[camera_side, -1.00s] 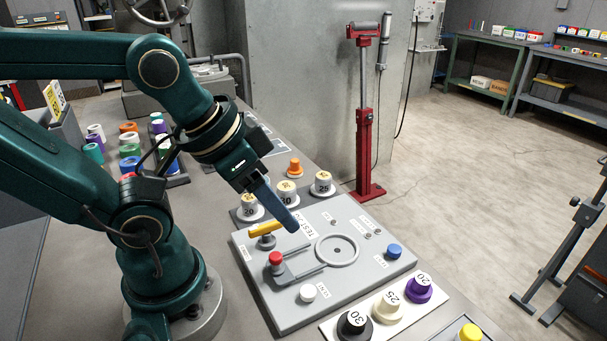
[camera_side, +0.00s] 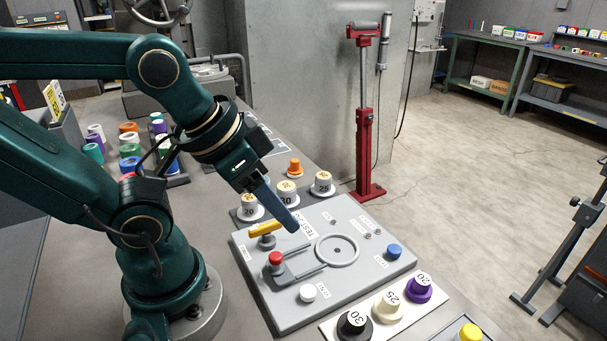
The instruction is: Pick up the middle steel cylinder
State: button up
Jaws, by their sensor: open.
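A row of three pale capped cylinders on round white bases stands behind the test panel, marked 20 (camera_side: 248,206), 30 (camera_side: 287,190) and 25 (camera_side: 323,182). The middle one, 30, is partly covered by my gripper. My gripper (camera_side: 283,212) is open and points down and to the right, over the panel's back left edge in the picture. One blue-grey finger shows; the other is hidden. I see nothing held. Its height above the panel is hard to tell.
The grey test panel (camera_side: 270,305) has a yellow lever, a red knob (camera_side: 275,258), a ring and buttons. In front, a white plate holds black, cream and purple numbered pieces (camera_side: 418,289). An orange knob (camera_side: 295,167) stands behind; coloured cylinders stand left. A red stand (camera_side: 366,150) is beyond.

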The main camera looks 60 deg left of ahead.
jog(key=shift+o, duration=0.3)
jog(key=o, duration=0.5)
jog(key=shift+c, duration=0.2)
